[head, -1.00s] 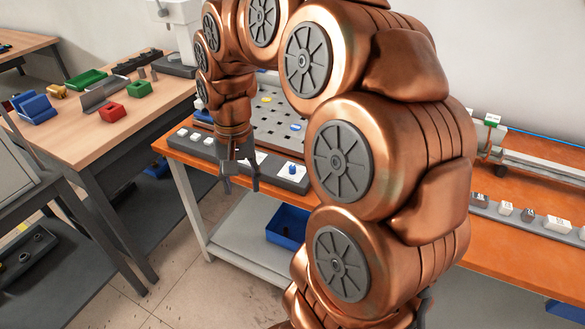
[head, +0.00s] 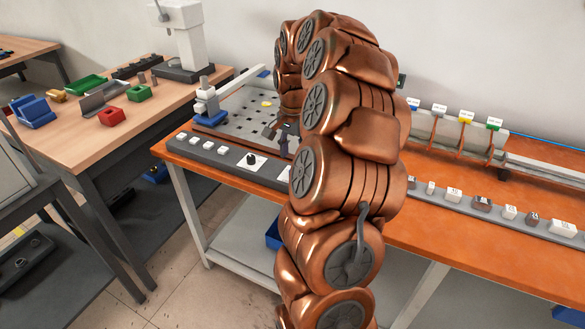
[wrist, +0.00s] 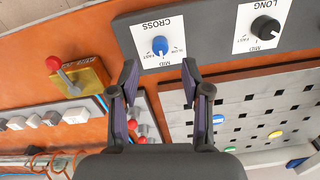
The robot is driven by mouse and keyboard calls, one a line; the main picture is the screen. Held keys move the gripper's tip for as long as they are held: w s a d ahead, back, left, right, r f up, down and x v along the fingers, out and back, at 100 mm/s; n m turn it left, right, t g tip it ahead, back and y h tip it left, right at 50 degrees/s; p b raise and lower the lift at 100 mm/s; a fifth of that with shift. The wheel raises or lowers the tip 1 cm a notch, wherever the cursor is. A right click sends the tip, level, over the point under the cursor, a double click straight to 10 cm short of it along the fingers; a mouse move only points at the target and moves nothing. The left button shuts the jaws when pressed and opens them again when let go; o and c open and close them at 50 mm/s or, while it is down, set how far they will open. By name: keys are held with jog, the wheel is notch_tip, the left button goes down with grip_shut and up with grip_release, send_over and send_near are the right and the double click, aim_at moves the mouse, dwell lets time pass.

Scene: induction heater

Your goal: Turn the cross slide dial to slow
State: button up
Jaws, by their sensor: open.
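The cross slide dial is a blue knob (wrist: 160,45) on a white plate (wrist: 141,30) marked CROSS, with MID and smaller marks around it; the lettering is upside down in the wrist view. I cannot clearly tell which mark the knob points at. My gripper (wrist: 159,72) is open and empty. Its two fingers are spread on either side of the line toward the blue knob, with the knob just beyond the fingertips and apart from them. In the head view my gripper (head: 281,134) is partly hidden by my arm, which also hides the blue knob.
A black LONG dial (wrist: 265,27) sits beside the CROSS plate; it also shows in the head view (head: 250,159). A perforated grey plate (wrist: 262,112) lies nearby. A red-knobbed lever (wrist: 55,65) on a yellow base and several labelled blocks (wrist: 48,120) stand on the orange bench.

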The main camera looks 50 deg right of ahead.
notch_tip(320, 180, down, 6)
jog(key=shift+r+p, duration=0.1)
jog(key=shift+p, duration=0.4)
grip_shut()
